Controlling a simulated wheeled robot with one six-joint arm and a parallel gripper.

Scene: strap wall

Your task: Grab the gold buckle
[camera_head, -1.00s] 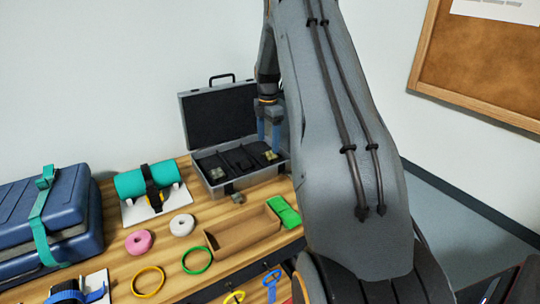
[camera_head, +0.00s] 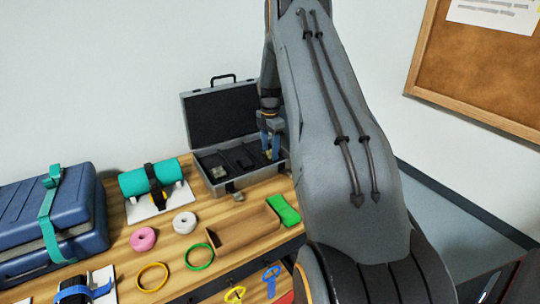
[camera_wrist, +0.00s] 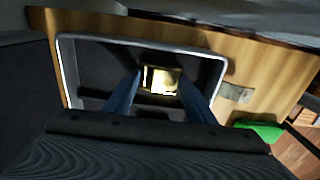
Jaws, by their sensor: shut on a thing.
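The gold buckle (camera_wrist: 160,80) is a shiny rectangular frame. It lies in the right part of the open grey case (camera_head: 257,177), over the dark lining. My gripper (camera_head: 270,153) reaches down into the case with its blue fingers. In the wrist view, the fingers (camera_wrist: 160,92) stand on either side of the buckle and are shut on it. In the head view, the fingers mostly hide the buckle. A duller buckle (camera_head: 217,172) sits in the left compartment of the case.
The case's raised lid (camera_head: 220,115) stands behind my gripper. A small metal piece (camera_head: 238,197) lies before the case. An open brown box (camera_head: 240,233), a green block (camera_head: 284,209), tape rolls (camera_head: 184,222) and a blue suitcase (camera_head: 85,235) are on the wooden table.

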